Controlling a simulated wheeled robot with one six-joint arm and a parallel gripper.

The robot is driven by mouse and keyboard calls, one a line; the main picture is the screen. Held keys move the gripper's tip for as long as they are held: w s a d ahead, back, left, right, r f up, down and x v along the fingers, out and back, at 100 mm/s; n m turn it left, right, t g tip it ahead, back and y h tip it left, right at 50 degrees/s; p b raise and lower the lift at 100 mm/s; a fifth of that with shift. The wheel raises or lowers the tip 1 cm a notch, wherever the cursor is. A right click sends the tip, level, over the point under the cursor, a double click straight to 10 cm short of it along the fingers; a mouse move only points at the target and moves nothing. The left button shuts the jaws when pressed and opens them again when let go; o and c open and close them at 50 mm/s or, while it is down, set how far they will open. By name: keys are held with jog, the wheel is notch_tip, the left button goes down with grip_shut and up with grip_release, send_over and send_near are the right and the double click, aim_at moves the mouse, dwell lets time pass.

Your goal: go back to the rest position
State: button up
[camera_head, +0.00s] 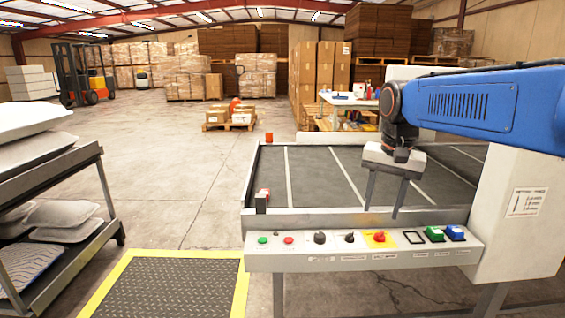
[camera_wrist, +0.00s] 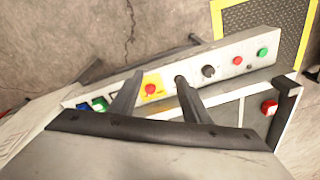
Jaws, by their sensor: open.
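My gripper (camera_head: 383,206) hangs at the end of my blue arm, fingers pointing down, in front of the dark conveyor bed (camera_head: 310,180) and above the control panel (camera_head: 300,258). Its two fingers are apart with nothing between them. In the wrist view the open fingers (camera_wrist: 158,77) reach toward the same panel, near the red button on its yellow plate (camera_wrist: 152,88). That button also shows in the head view (camera_head: 379,237), below the fingers. I cannot tell whether a fingertip touches the panel's upper rim.
A rack (camera_head: 95,165) with grey-white pillows (camera_head: 35,150) stands at the left. A white machine housing (camera_head: 515,215) stands at the right.

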jog(key=s+d+f+n+t, duration=0.1)
jog(key=s+d+f+n, duration=0.1)
jog(key=s+f, duration=0.5)
jog(key=s+d+f+n+t, duration=0.1)
jog(key=s+f, duration=0.6)
jog(key=s, duration=0.8)
jog(key=n+t, duration=0.1)
jog(key=n, duration=0.1)
jog(key=shift+s+d+f+n, duration=0.15)
jog(key=shift+d+f+n, duration=0.15)
jog(key=shift+d, duration=0.1)
